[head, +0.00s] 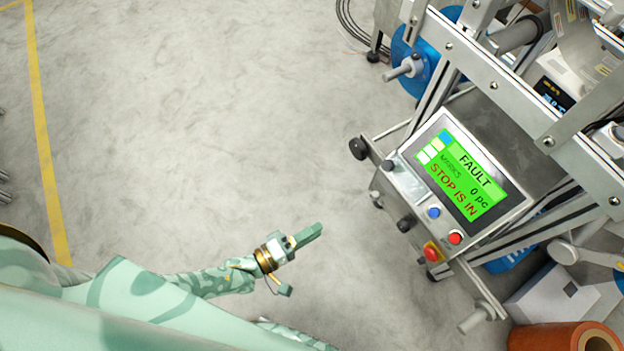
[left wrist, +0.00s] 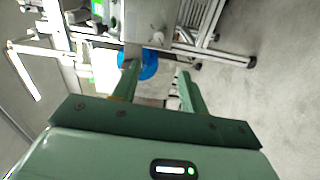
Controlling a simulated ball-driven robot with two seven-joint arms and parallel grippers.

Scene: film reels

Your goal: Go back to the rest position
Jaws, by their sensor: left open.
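My left gripper (head: 309,235) reaches in from the left in the head view, over bare floor and to the left of the machine's control panel. In the left wrist view its two green fingers (left wrist: 158,78) stand apart with nothing between them. It touches nothing that I can see. My right gripper is not in view.
A metal-framed machine (head: 432,88) stands at the right. Its control panel screen (head: 462,178) reads "FAULT" and "STOP IS IN". An orange roll (head: 560,338) is at bottom right. Grey floor (head: 200,120) is clear.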

